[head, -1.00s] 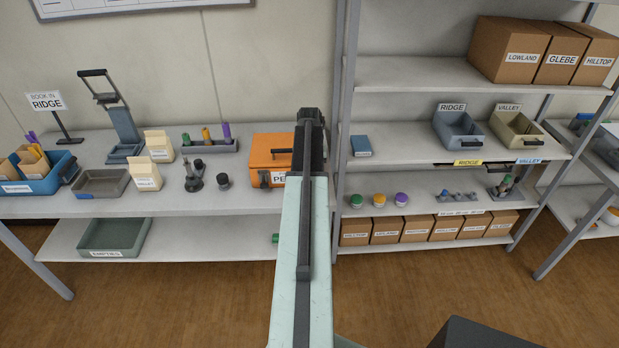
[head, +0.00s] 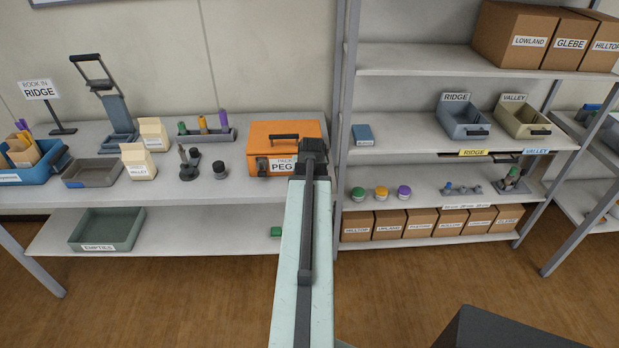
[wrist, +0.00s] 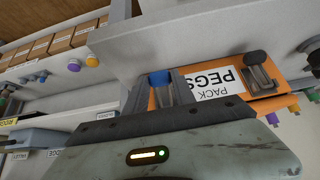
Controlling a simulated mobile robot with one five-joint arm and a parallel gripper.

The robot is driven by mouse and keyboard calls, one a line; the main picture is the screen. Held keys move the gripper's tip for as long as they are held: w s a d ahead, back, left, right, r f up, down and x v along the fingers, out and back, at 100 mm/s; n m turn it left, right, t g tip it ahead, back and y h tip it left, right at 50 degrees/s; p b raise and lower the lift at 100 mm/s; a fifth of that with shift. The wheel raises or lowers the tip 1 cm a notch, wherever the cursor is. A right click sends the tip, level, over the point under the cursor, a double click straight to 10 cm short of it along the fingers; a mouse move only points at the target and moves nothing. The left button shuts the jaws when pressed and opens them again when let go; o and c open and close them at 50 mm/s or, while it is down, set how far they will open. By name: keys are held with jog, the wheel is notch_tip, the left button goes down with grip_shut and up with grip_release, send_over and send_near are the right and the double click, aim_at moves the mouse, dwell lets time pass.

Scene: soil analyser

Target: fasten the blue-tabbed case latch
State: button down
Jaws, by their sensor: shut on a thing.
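The orange case (head: 285,133) stands on the bench's right end, lid down, handle on top and a PACK PEGS label on its front. In the wrist view, where the lettering is upside down, the case front (wrist: 215,103) fills the right middle. The blue tab of the latch (wrist: 159,78) sits between my gripper's fingers (wrist: 160,90), which are shut on it. In the head view my gripper (head: 313,150) is at the case's front right and hides this latch. A second latch with a dark tab (wrist: 256,60) is on the same front. I cannot tell whether the blue-tabbed latch is fastened.
A shelf rack with an upright post (head: 345,130) stands just right of the case. On the bench left of the case are a dark round weight (head: 219,170), a peg rack (head: 207,136) and a grey tray (head: 90,173). An EMPTIES tray (head: 107,229) is on the lower shelf.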

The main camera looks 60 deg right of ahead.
jog(key=shift+f+t+h+b, duration=0.45)
jog(key=shift+h+b, duration=0.25)
jog(key=shift+b, duration=0.35)
jog(key=c, duration=1)
grip_release()
jog(key=shift+c, duration=0.2)
jog(key=shift+d, duration=0.1)
